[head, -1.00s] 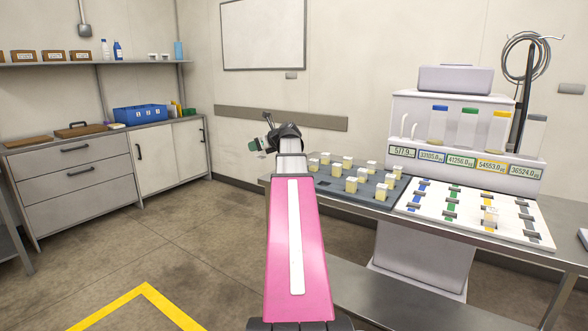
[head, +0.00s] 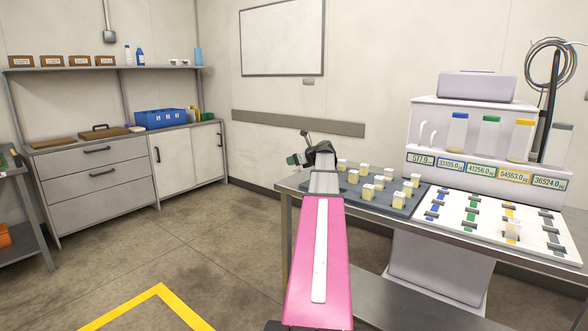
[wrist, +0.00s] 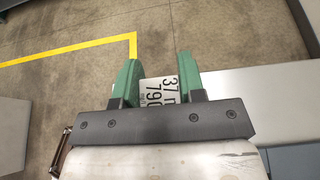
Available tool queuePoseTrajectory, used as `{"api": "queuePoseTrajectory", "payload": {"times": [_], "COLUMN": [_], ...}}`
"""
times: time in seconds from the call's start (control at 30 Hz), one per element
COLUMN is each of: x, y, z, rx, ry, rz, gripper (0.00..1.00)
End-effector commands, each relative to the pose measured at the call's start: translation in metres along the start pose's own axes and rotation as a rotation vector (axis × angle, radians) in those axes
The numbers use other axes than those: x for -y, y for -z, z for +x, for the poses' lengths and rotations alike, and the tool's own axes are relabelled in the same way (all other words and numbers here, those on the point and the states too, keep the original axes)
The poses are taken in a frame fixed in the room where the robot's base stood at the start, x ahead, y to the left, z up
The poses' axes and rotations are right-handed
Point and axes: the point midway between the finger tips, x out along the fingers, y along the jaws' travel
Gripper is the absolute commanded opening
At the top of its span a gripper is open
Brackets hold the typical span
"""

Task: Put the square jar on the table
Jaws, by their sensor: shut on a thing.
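My gripper (wrist: 158,83) has green fingers and is shut on a small white thing, taken as the square jar (wrist: 158,91). Its flat face with dark printed digits shows between the fingers in the wrist view; the rest is hidden. In the head view my gripper (head: 298,159) is raised at the left end of the steel table (head: 460,238), and the held thing cannot be made out there. In the wrist view a pale flat surface (wrist: 245,95) lies to the right of the fingers, with floor under and ahead of them.
Several small cream jars with pale lids stand on a dark tray (head: 398,210) on the table. Beside it are a white board with coloured clips (head: 470,240) and a dispenser with bottles (head: 440,115). Cabinets (head: 95,180) stand at left; a rack (head: 25,210) edges in. Floor between is clear.

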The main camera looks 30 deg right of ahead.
Motion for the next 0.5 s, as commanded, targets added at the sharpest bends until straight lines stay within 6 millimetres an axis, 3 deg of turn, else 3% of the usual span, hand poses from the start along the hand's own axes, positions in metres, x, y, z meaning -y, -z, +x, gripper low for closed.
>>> {"api": "queuePoseTrajectory", "payload": {"times": [0.23, 0.5], "x": [-0.001, 0.000], "y": [0.029, 0.031], "z": [0.012, 0.013], "rx": [0.000, 0.000], "ry": [0.001, 0.001], "rz": [0.001, -0.001], "gripper": [0.12, 0.12]}}
